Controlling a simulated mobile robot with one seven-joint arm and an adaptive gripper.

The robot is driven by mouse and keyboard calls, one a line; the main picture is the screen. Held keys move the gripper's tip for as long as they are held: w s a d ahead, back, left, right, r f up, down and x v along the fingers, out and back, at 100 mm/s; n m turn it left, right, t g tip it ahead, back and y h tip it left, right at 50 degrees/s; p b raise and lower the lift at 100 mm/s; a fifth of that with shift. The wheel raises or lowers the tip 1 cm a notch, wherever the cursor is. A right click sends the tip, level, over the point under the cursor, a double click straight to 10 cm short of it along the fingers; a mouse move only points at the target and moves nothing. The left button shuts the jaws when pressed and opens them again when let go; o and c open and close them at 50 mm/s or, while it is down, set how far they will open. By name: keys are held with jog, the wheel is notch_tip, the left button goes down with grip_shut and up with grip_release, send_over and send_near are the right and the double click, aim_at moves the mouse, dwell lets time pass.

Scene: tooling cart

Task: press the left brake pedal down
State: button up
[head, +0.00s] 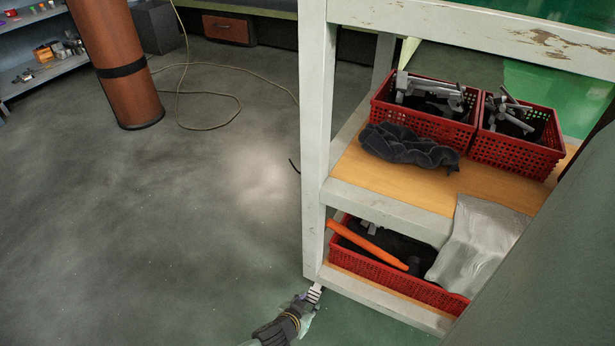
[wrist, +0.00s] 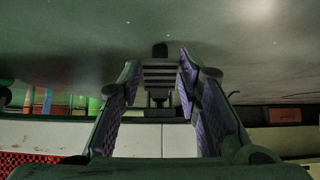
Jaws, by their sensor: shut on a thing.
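The left brake pedal (head: 315,292) is a small light grey ribbed plate at the foot of the cart's near left leg, low over the floor. In the wrist view the ribbed pedal (wrist: 159,74) sits between the two fingers. My gripper (head: 305,303) reaches it from the lower left in the head view. In the wrist view my gripper (wrist: 160,68) has a finger on each side of the pedal and is shut on it. The caster is mostly hidden, and I cannot tell how far the pedal is tilted.
The white cart (head: 314,150) rises just beside my gripper. Its shelves carry red baskets (head: 425,122), a dark cloth and a grey cloth (head: 475,245); an orange-handled tool (head: 368,245) lies in the lower basket. A brown column (head: 115,60) and a cable are farther back. The floor at left is clear.

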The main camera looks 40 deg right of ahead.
dwell(0.3)
jog(key=o, duration=1.2)
jog(key=shift+c, duration=0.2)
jog(key=v, duration=1.2)
